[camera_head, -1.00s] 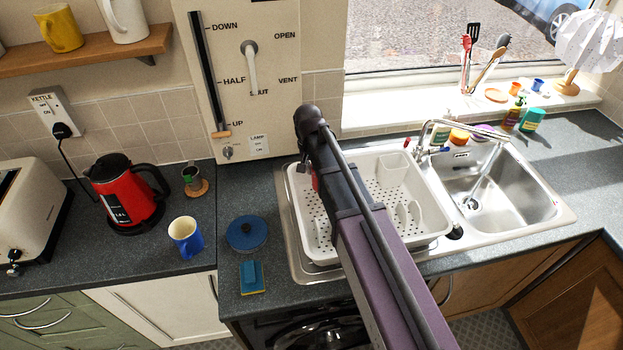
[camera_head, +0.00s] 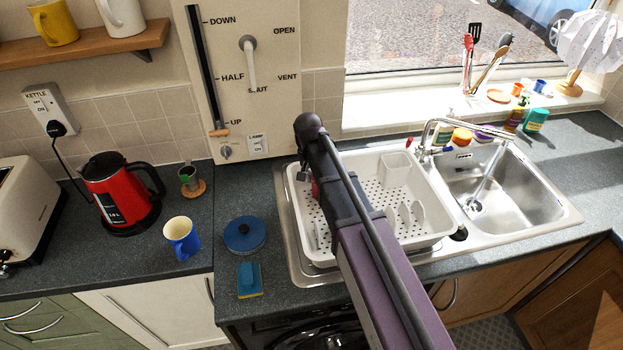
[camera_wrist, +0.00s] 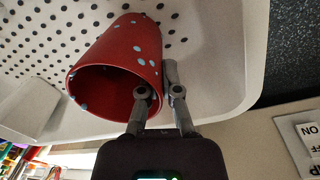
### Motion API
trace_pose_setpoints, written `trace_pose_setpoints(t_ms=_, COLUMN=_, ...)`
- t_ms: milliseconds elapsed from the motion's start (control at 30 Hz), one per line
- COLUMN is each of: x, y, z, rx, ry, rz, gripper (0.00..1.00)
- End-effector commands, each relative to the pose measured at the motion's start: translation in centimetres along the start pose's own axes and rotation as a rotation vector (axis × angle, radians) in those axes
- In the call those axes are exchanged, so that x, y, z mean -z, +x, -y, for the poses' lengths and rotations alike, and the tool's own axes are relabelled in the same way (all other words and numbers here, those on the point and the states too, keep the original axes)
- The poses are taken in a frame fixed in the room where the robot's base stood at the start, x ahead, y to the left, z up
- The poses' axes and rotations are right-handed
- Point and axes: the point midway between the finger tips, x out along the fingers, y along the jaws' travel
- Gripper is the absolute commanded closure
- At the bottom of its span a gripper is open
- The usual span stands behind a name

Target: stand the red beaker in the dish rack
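The red beaker (camera_wrist: 115,50) with pale blue spots fills the middle of the wrist view, its mouth towards the camera, against the perforated floor of the white dish rack (camera_wrist: 215,25). My gripper (camera_wrist: 159,92) has one finger inside the mouth and one outside, closed on the beaker's wall. In the head view the white dish rack (camera_head: 437,228) stands on the draining board, and my arm reaches over its left part. Only a small red patch of the beaker (camera_head: 315,189) shows beside my arm. Whether its base touches the rack floor cannot be told.
The rack holds a white cutlery cup (camera_head: 395,170) and white upright dividers (camera_head: 411,212). The sink and tap (camera_head: 428,135) are to the right. The wall panel stands close behind.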

Motion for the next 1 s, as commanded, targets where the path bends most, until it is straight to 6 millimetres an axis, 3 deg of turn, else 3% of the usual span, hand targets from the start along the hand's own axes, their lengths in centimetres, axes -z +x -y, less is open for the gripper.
trace_pose_setpoints(t_ms=300, x=0.0, y=0.38, z=0.04, rx=0.0, ry=0.0, rz=0.0, gripper=1.0)
trace_pose_setpoints(t_ms=433, x=-0.01, y=0.23, z=0.03, rx=0.0, ry=0.0, rz=0.0, gripper=0.57)
trace_pose_setpoints(t_ms=1000, x=-0.02, y=-0.23, z=0.03, rx=0.0, ry=-0.001, rz=0.0, gripper=0.57)
